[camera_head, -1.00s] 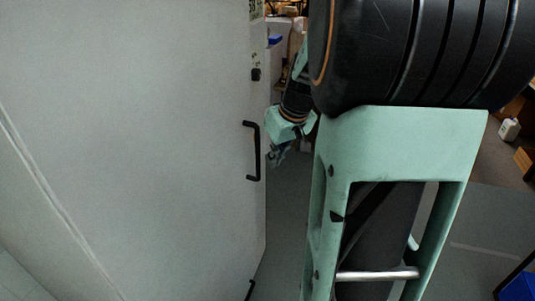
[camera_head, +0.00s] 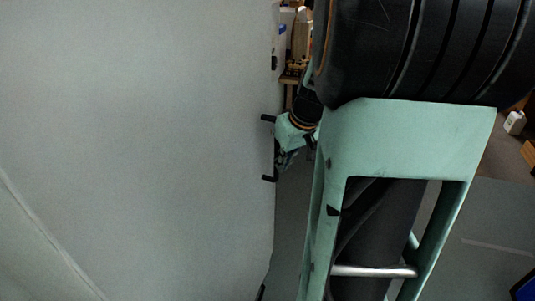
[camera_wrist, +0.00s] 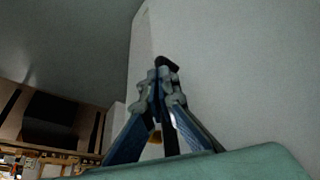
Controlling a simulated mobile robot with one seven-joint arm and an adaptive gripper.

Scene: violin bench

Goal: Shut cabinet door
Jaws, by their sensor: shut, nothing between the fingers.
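The cabinet door (camera_head: 140,140) is a large light-grey panel filling the left half of the head view. In the wrist view the door (camera_wrist: 240,60) is a pale surface on the right. My gripper's fingertips (camera_wrist: 164,68) are together and empty in front of it. I cannot tell whether they touch the door.
Bench shelves (camera_head: 299,30) with small items show behind the door edge. A white bottle (camera_head: 515,122) and a blue box (camera_head: 524,287) are at the right. Grey floor (camera_head: 480,215) lies open on the right. In the wrist view a shelf (camera_wrist: 40,145) is at lower left.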

